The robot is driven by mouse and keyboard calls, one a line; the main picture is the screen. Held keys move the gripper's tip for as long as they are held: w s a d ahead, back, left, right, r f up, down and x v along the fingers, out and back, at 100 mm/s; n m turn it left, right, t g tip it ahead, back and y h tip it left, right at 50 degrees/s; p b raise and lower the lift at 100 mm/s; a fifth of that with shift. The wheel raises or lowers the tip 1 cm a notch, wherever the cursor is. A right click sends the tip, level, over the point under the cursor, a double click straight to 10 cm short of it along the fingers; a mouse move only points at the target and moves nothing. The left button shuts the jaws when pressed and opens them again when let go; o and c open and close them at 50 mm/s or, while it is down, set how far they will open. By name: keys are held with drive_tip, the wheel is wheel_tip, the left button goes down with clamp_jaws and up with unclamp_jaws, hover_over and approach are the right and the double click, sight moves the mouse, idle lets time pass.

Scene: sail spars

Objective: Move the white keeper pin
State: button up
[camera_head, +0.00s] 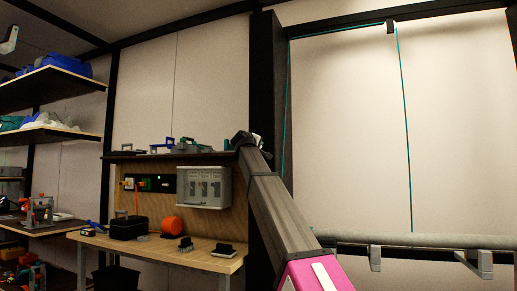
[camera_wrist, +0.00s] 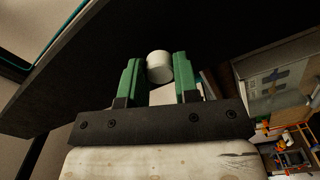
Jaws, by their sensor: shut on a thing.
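The white keeper pin (camera_wrist: 159,66) shows in the wrist view as a short, pale cylinder with its round end facing the camera. My gripper (camera_wrist: 158,60) has two green fingers, one on each side of the pin, and is shut on it. Behind the pin is a broad dark surface (camera_wrist: 105,50), perhaps the black post. I cannot tell whether the pin touches it. In the head view my gripper (camera_head: 250,139) is small at the far end of my arm, by the black post (camera_head: 268,85). The pin cannot be made out clearly there.
A shelf (camera_head: 130,157) with several tools ends left of the post. Below it are a grey wall cabinet (camera_head: 204,187) and a wooden bench (camera_head: 160,250). A grey horizontal spar (camera_head: 430,240) on brackets and a teal line (camera_head: 404,120) are at right.

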drive_tip(key=shift+w+d, duration=0.15)
drive_tip(key=shift+w, duration=0.3)
drive_tip(key=o, duration=1)
